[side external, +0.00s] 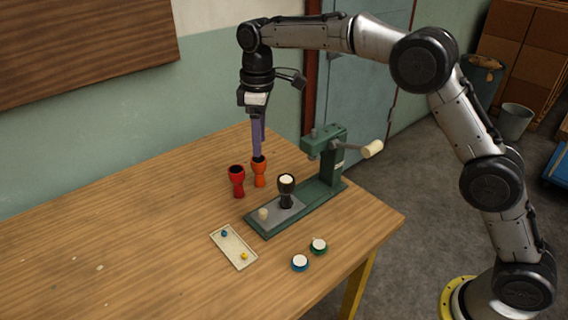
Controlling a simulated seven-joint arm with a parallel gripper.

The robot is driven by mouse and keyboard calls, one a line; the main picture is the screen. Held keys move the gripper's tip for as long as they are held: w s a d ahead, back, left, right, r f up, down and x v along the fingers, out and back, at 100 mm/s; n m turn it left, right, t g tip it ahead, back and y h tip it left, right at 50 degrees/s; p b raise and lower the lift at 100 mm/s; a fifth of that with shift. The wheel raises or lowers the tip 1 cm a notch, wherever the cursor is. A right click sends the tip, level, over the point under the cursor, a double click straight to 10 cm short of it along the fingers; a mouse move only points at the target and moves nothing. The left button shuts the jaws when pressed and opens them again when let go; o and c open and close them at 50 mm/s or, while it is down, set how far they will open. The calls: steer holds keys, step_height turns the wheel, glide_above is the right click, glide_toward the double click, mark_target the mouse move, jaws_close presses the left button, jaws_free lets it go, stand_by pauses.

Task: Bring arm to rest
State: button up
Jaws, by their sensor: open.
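My gripper (257,157) points straight down over the wooden table, its long purple fingers ending at the rim of an orange goblet drum (259,178). I cannot tell from this view whether the fingers touch the drum or stand in front of or behind it. The gripper is open. The orange drum stands upright. A red goblet drum (237,184) stands upright just left of it. A black goblet drum (286,194) with a pale top stands on the base of a green press.
The green press (325,176) with a side handle (371,149) stands right of the drums. A pale tray (232,252) holds a blue and a yellow piece. Two white-topped discs, blue-rimmed (300,263) and green-rimmed (319,246), lie near the front edge. The table's left side is mostly clear.

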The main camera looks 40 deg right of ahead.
steer(key=s+d+r+t, duration=0.1)
steer(key=s+d+r, duration=0.15)
steer(key=r, duration=0.25)
steer(key=s+d+r+t, duration=0.1)
steer(key=s+d+r, duration=0.15)
steer(key=r, duration=0.35)
steer(key=s+d+r+m+t, duration=0.1)
steer(key=s+d+r, duration=0.15)
steer(key=s, duration=0.35)
steer(key=s+d+r+m, duration=0.1)
steer(key=s+r+m, duration=0.15)
steer(key=s, duration=0.35)
steer(key=s+d+f+m+t, duration=0.1)
steer(key=s+d+f+m, duration=0.1)
steer(key=s+f, duration=0.4)
steer(key=s+d+f+m+t, duration=0.1)
steer(key=s+f+m, duration=0.2)
steer(key=s+f, duration=0.4)
steer(key=s, duration=0.6)
steer(key=shift+s+d, duration=0.35)
steer(key=shift+d, duration=0.05)
